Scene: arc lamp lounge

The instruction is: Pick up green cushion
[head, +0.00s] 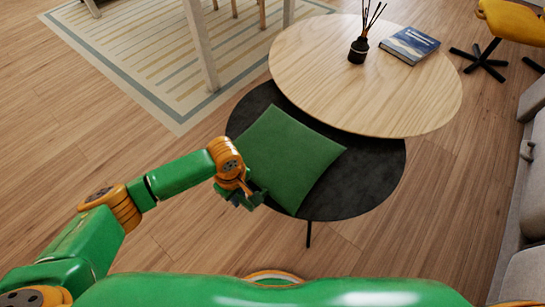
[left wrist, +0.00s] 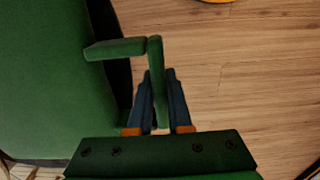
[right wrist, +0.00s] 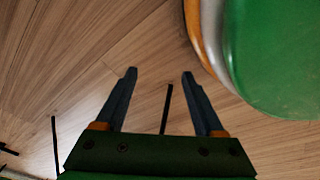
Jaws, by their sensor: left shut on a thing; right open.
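The green cushion (head: 290,158) lies on the lower, dark round table top (head: 372,165). Its left near edge is beside my left gripper (head: 250,197). In the left wrist view the cushion (left wrist: 45,75) fills the left side. A green tab-like piece (left wrist: 113,48) reaches from it to between the fingers. My left gripper (left wrist: 160,90) is shut on this piece. My right gripper (right wrist: 159,74) is open and empty above the wooden floor in the right wrist view; it does not show in the head view.
A higher light-wood round table top (head: 320,75) overlaps the dark one behind the cushion. It carries a dark bottle with sticks (head: 358,50) and a blue book (head: 409,46). A grey sofa (head: 530,200) stands at the right. A striped rug (head: 140,60) lies at the back left.

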